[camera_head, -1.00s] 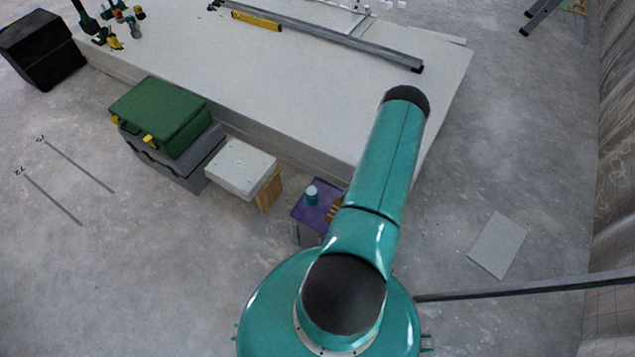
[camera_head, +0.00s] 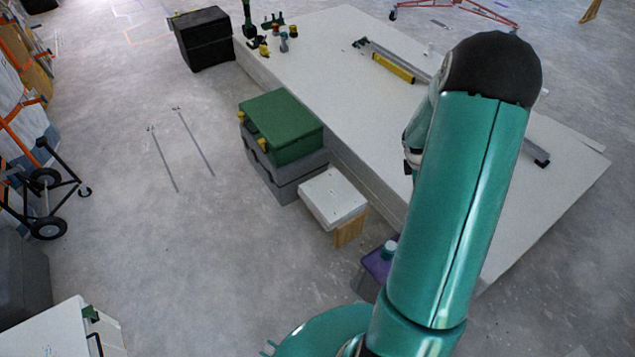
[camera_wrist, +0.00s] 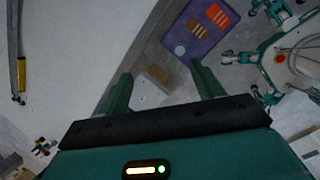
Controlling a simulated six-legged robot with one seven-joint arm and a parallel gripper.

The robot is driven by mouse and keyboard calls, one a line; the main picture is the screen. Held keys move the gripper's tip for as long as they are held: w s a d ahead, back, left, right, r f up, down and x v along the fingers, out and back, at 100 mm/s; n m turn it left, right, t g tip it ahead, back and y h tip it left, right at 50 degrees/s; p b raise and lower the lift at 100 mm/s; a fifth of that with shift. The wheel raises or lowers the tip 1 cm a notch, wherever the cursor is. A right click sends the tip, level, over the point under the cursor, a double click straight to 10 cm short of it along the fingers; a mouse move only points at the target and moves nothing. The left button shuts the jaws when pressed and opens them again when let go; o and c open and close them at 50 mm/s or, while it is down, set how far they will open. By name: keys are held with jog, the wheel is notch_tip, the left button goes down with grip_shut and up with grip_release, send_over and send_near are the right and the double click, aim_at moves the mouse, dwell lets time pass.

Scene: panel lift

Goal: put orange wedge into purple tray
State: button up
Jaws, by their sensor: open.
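In the wrist view the purple tray (camera_wrist: 212,43) lies at the top right. Orange strips (camera_wrist: 217,14) and brownish strips (camera_wrist: 196,28) lie on it; I cannot tell whether any of them is the orange wedge. A pale blue round cup (camera_wrist: 180,50) stands at one end. In the head view the tray (camera_head: 376,268) is mostly hidden behind my arm; only its edge and the cup (camera_head: 390,249) show. My gripper (camera_wrist: 160,70) is open, its fingers apart and nothing held between them. It is above and away from the tray.
A white block with a wooden piece (camera_head: 349,229) stands left of the tray. A green case (camera_head: 281,125) on a grey box is beyond it. A long white panel stack (camera_head: 370,130) runs behind. Open floor (camera_head: 200,260) lies at left.

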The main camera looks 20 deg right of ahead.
jog(key=w+a+r+m+t, duration=0.15)
jog(key=a+r+m, duration=0.45)
jog(key=a+r, duration=1.35)
jog(key=s+a+r+m+t+y, duration=0.2)
jog(key=s+a+r, duration=0.3)
jog(key=a, duration=0.4)
jog(key=s+a+r+m+t+y, duration=0.2)
jog(key=s+a+r, duration=0.3)
jog(key=s+a, duration=0.3)
jog(key=shift+a+r+m, duration=0.4)
jog(key=shift+a+m, duration=0.4)
jog(key=shift+a, duration=0.2)
jog(key=shift+w, duration=0.1)
jog(key=c, duration=0.7)
jog(key=shift+d, duration=0.1)
